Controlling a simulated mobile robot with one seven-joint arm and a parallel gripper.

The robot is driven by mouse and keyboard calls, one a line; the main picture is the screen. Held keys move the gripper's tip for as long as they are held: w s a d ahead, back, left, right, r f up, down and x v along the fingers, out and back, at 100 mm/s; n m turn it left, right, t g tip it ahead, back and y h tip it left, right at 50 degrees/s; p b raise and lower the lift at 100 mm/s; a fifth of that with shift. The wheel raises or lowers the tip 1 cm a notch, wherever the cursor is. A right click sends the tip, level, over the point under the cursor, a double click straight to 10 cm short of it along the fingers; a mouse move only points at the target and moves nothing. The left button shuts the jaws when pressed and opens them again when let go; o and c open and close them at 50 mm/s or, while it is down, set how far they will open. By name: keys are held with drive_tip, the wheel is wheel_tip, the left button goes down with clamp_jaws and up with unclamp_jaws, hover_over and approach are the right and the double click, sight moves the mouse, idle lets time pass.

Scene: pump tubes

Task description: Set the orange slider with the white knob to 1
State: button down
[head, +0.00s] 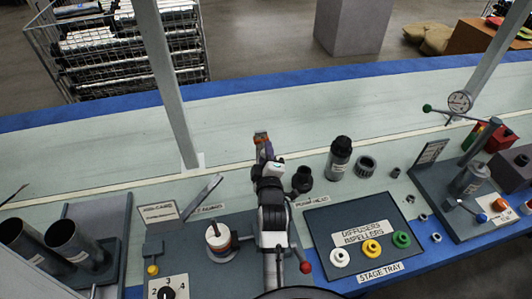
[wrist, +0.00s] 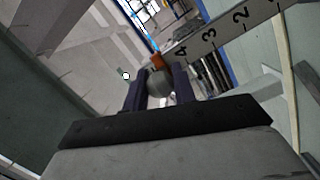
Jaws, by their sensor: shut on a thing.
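In the wrist view a pale scale bar (wrist: 225,32) carries the black numbers 4, 3 and 2, running up to the right. The orange slider (wrist: 157,61) is at the bar's lower left end, beside the 4. Its whitish-grey knob (wrist: 158,86) is between the two dark fingers of my gripper (wrist: 159,84), which is shut on it. The 1 cannot be read. In the head view my arm reaches over the bench and hides most of the slider and its scale; a small orange part (head: 260,138) shows just beyond my gripper.
A stage tray (head: 318,222) with white, yellow and green round parts lies right of my arm. A red-tipped lever (head: 305,267) stands close on its right. A spindle with stacked rings (head: 218,240) is on its left. The pale bench beyond is mostly clear.

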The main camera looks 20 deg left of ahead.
drive_tip(key=shift+f, duration=0.1)
wheel_tip(320, 180, down, 8)
drive_tip(key=b, duration=0.7)
drive_tip(key=c, duration=1.2)
unclamp_jaws()
drive_tip(key=shift+o, duration=0.2)
